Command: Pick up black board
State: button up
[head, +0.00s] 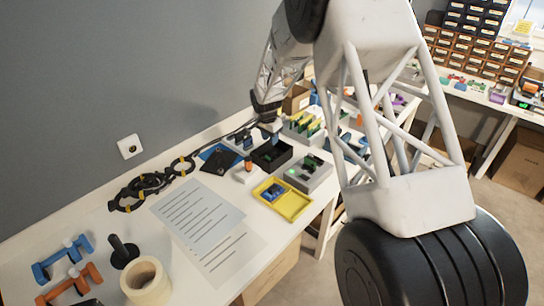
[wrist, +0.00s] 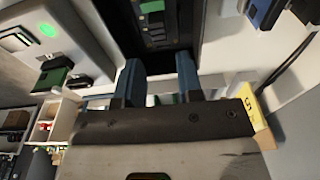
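My gripper (head: 270,128) is above the back part of the table, over a black open box (head: 272,156). In the wrist view its two blue fingertips (wrist: 160,72) are apart with nothing visible between them. Beyond the fingertips, the black box (wrist: 195,35) holds a dark board (wrist: 155,22) with grey and green parts, cut off by the top edge. This appears to be the black board. In the head view the box's inside is dark and the board shows only faintly. The fingers are not seen touching it.
A grey device (head: 309,173) with a green light stands right of the box. A yellow tray (head: 293,205) with a blue board is in front. A black flat piece (head: 220,161) on blue lies left. Several trays crowd behind. Paper sheets (head: 198,215) and cables lie nearer.

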aim_at(272, 151)
jog(key=shift+w+d+f, duration=0.1)
jog(key=shift+f, duration=1.1)
jog(key=shift+w+d+f, duration=0.1)
jog(key=shift+d+f, duration=0.05)
jog(key=shift+f, duration=1.15)
jog(key=shift+w+d+f, duration=0.1)
jog(key=shift+f, duration=1.15)
grip_shut()
